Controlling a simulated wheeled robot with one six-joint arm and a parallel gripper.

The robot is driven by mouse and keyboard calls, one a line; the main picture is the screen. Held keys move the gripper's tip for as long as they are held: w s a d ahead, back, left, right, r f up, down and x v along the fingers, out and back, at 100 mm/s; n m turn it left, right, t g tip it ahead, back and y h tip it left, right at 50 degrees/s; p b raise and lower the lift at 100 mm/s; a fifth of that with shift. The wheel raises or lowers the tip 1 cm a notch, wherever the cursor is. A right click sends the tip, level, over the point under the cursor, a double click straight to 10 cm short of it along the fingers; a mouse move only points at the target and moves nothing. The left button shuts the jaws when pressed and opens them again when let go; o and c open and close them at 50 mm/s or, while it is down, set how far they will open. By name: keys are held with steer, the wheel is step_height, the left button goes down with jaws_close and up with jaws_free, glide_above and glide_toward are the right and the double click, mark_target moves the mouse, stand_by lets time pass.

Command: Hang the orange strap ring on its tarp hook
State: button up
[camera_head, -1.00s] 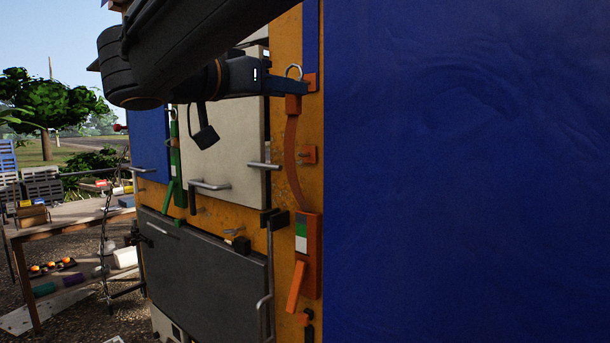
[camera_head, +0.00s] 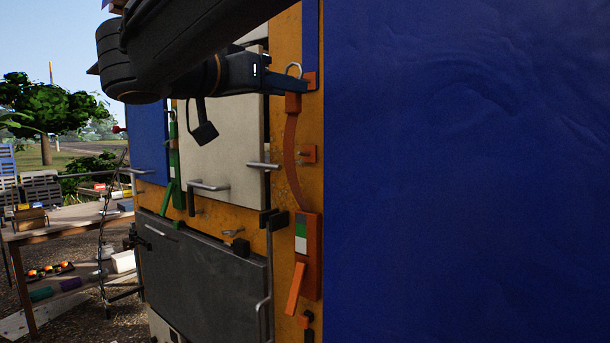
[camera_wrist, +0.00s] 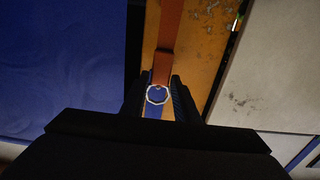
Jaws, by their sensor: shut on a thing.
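The steel strap ring (camera_head: 293,69) is at the top end of the orange strap (camera_head: 291,150), which hangs in a slight bend to an orange ratchet body (camera_head: 308,262). My gripper (camera_head: 294,87) is shut on the strap's ring end, with the ring standing above the fingers. In the wrist view the ring (camera_wrist: 157,95) lies between my fingertips, in front of a blue strip (camera_wrist: 152,112). An orange plate (camera_head: 311,82), at the lower end of a blue tarp strip (camera_head: 311,40), is close beside the fingertips. I cannot tell whether a hook there touches the ring.
A large blue tarp (camera_head: 460,170) covers the right side. A small orange bracket with a peg (camera_head: 307,154) sits below the gripper. Door handles (camera_head: 209,186) stick out at the left. A table (camera_head: 65,222) with goods stands farther left.

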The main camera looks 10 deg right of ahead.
steer(key=shift+f+b+x, duration=0.15)
steer(key=shift+b+x, duration=0.6)
steer(key=shift+b, duration=0.1)
steer(key=shift+f+b+x, duration=0.1)
steer(key=shift+b+x, duration=0.65)
steer(key=shift+b, duration=0.1)
steer(key=shift+w+d+f+b, duration=0.45)
steer(key=shift+f+b, duration=0.05)
steer(key=shift+b, duration=1.3)
stand_by(0.8)
stand_by(0.5)
steer(key=o, duration=1.1)
